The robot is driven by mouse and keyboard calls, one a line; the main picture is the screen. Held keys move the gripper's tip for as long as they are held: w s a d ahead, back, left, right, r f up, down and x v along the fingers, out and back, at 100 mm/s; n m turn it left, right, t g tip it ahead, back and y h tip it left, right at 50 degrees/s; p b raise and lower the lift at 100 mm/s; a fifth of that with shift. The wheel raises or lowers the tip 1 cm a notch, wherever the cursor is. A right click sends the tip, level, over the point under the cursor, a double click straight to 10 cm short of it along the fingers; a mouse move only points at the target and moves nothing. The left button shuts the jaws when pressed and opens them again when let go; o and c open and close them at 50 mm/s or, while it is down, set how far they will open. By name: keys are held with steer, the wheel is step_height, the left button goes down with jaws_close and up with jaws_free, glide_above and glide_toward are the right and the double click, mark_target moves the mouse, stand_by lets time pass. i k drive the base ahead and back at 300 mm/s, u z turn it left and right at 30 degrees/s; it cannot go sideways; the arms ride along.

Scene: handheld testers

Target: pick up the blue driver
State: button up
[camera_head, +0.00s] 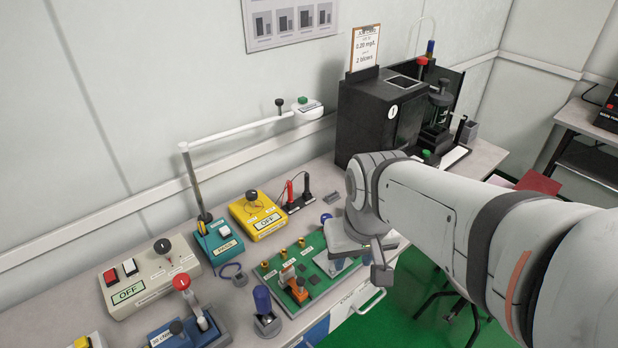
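An upright object with a rounded blue handle (262,299), which looks like the blue driver, stands in a small grey holder (268,326) near the front edge of the bench. My gripper (366,262) is to its right and higher in the picture, over the right part of the green board, and apart from the driver. One dark finger-like part hangs down at its right side. The gap between the fingers is not clear, so its opening cannot be told. I see nothing held in it.
The green board (318,283) with brass posts and an orange-black part (298,290) lies between driver and gripper. A teal box (219,240), a yellow box (257,214) and a blue device with a red-knobbed lever (190,331) stand nearby. A black machine (378,118) stands behind.

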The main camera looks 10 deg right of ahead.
mark_target(261, 295)
steer(key=u, duration=0.75)
steer(key=k, duration=1.8)
steer(key=z, duration=0.4)
steer(key=i, duration=1)
steer(key=u, duration=0.1)
